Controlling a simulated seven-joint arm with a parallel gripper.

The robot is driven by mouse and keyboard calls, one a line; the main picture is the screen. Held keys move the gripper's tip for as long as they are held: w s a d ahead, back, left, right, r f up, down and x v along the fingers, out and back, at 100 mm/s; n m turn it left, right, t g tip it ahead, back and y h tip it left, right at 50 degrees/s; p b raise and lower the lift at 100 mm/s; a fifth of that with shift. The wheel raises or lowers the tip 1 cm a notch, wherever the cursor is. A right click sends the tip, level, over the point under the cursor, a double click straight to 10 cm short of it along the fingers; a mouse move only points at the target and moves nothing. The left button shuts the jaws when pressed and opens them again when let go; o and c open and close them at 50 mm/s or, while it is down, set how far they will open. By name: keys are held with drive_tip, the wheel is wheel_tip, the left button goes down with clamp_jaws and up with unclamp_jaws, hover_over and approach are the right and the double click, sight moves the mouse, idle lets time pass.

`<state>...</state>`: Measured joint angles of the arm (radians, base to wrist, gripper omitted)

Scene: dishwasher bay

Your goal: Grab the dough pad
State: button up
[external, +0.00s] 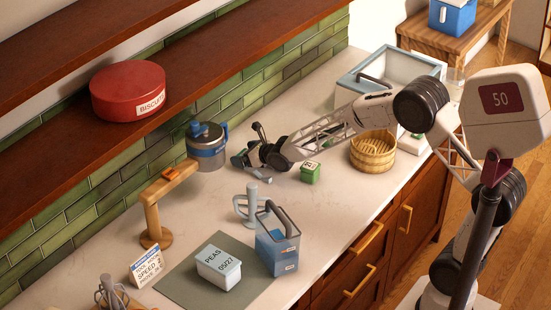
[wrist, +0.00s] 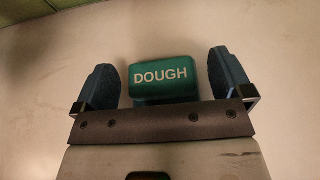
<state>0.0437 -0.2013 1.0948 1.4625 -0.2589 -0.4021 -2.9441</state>
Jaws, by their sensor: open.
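The dough pad (wrist: 163,91) is a green block with rounded corners and the white word DOUGH. In the wrist view it lies between the two blue-grey fingers of my gripper (wrist: 163,65), with a small gap at each side. My gripper is open and holds nothing. In the external view my gripper (external: 251,167) is low over the counter, near the tiled wall. I cannot make out the pad between the fingers there.
A small green box (external: 310,173) stands right of my gripper, and a blue-lidded metal pot (external: 207,150) stands to its left. A bamboo steamer (external: 373,152), a mug stand (external: 251,204) and a blue caddy (external: 277,248) are also on the counter (external: 330,215). A wooden shelf (external: 215,85) hangs above.

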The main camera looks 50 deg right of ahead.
drive_tip(key=shift+w+f, duration=0.1)
drive_tip(key=shift+w, duration=0.15)
idle(0.4)
drive_tip(key=c, duration=0.8)
drive_tip(key=shift+r, duration=5)
